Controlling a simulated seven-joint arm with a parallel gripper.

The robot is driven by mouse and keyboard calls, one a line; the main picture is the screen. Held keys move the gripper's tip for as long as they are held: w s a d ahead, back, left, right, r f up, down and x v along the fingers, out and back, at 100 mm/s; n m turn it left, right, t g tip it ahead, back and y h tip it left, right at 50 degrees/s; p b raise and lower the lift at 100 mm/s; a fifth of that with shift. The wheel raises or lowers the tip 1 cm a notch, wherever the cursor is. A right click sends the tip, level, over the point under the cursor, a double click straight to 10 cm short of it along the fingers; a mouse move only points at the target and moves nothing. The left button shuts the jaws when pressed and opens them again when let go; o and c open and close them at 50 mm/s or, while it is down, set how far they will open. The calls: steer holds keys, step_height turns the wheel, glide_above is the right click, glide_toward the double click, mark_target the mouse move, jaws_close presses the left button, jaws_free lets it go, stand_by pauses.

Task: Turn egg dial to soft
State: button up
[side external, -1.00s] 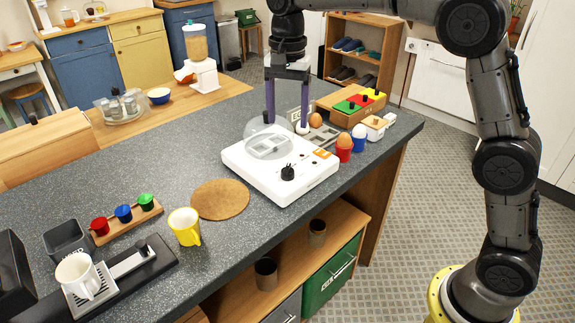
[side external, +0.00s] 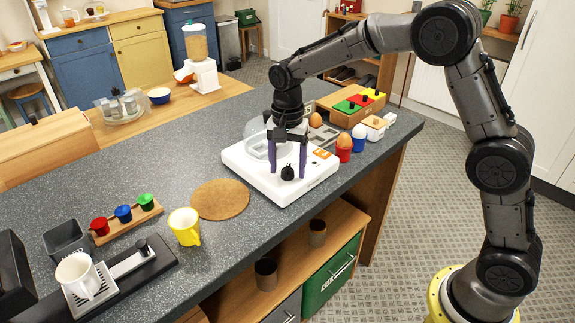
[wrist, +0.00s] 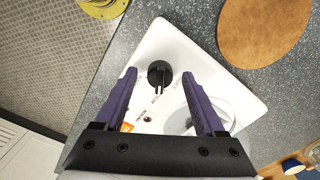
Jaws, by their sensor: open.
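The egg cooker is a white square base (side external: 240,158) on the dark counter, with a black dial (side external: 287,173) near its front corner and a clear round lid partly hidden behind my gripper. My gripper (side external: 287,174) is above the cooker, pointing down, with its two purple fingers apart and empty. In the wrist view the dial (wrist: 160,74) lies ahead of the fingertips of my gripper (wrist: 163,72), roughly midway between them. The fingers look apart from the dial.
An egg in a red cup (side external: 344,153) and one in a blue cup (side external: 358,144) stand right of the cooker. A wooden box with coloured panels (side external: 335,110) is behind. A cork mat (side external: 220,200) and yellow mug (side external: 184,227) lie left. The counter's front edge is close.

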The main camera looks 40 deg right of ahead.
jaws_close()
stand_by(0.4)
steer(key=shift+n, duration=0.3)
steer(key=n, duration=1.1)
steer(key=shift+n, duration=0.3)
stand_by(0.3)
jaws_free()
